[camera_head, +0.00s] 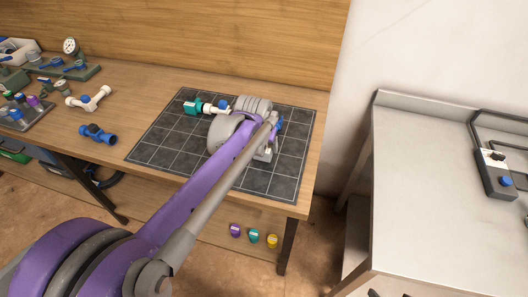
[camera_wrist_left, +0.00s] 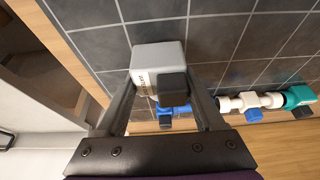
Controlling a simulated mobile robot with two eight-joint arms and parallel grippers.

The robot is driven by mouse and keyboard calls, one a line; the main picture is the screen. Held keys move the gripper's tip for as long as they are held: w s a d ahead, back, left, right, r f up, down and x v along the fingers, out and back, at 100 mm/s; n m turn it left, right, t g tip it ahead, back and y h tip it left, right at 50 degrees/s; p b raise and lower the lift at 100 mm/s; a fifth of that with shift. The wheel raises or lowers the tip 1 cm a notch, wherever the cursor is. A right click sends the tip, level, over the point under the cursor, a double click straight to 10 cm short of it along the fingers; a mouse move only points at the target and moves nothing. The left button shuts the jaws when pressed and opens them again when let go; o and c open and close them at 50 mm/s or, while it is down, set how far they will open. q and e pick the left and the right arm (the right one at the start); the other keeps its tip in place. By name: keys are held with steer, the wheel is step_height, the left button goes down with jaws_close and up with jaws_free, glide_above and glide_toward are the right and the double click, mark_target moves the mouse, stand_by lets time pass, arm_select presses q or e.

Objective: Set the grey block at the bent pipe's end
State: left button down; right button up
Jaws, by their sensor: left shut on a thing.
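A grey block (camera_wrist_left: 157,56) with a dark square part and small print on its side is between the fingers of my left gripper (camera_wrist_left: 164,88), which is shut on it. In the head view the gripper end is over the right part of the dark mat, and the grey block (camera_head: 264,155) shows only partly below my arm. A row of pipe parts lies on the mat: a teal piece (camera_head: 190,107), and a white piece with a blue knob (camera_head: 222,105). A blue piece (camera_head: 279,124) shows just beyond my gripper. My arm hides the middle of the row. I cannot tell whether the block touches the mat or the row.
The dark tiled mat (camera_head: 160,143) lies on the wooden table. A white bent piece with a blue part (camera_head: 88,99) and a blue valve (camera_head: 98,134) lie left of the mat. Trays of fittings stand far left. A grey bench (camera_head: 440,200) stands at the right.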

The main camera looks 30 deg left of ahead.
mark_target(264, 152)
arm_select(q)
steer(key=shift+f, duration=1.4)
steer(key=shift+f, duration=0.2)
jaws_free()
